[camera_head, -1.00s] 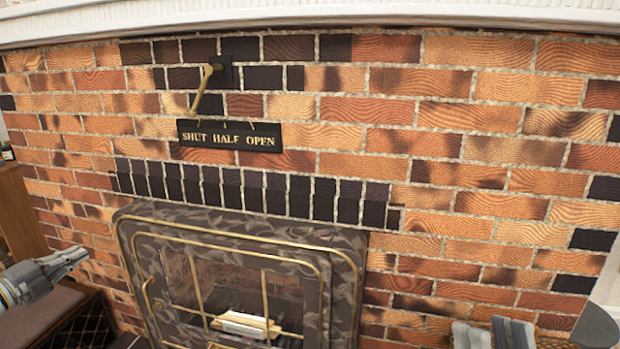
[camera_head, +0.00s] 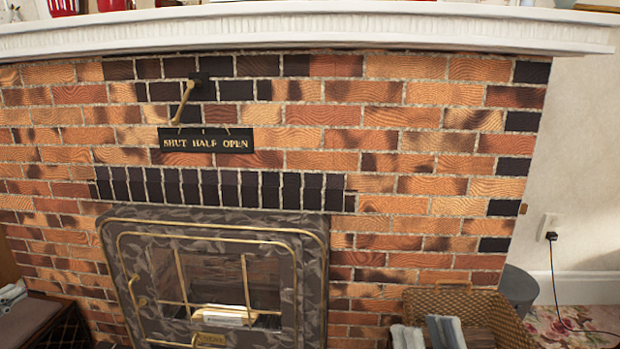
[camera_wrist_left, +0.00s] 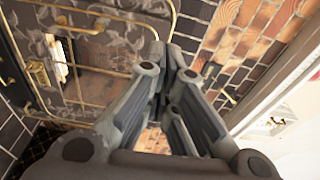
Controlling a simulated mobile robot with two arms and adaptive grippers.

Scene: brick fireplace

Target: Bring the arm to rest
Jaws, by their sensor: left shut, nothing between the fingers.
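My left gripper (camera_wrist_left: 166,60) is shut with nothing between its fingers. In the wrist view its fingertips are close together in front of the fireplace door. In the head view a grey tip at the far left edge (camera_head: 12,294), over the dark bench, looks like part of it; the rest of that arm is cut off by the frame. My right gripper is not in view.
The brick fireplace has a closed metal door (camera_head: 215,280) with brass rails, a lever (camera_head: 183,102) and a "SHUT HALF OPEN" sign (camera_head: 206,140). A wicker basket (camera_head: 450,300) stands at right. A white mantel (camera_head: 300,35) juts out above. The bench (camera_head: 32,325) is at left.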

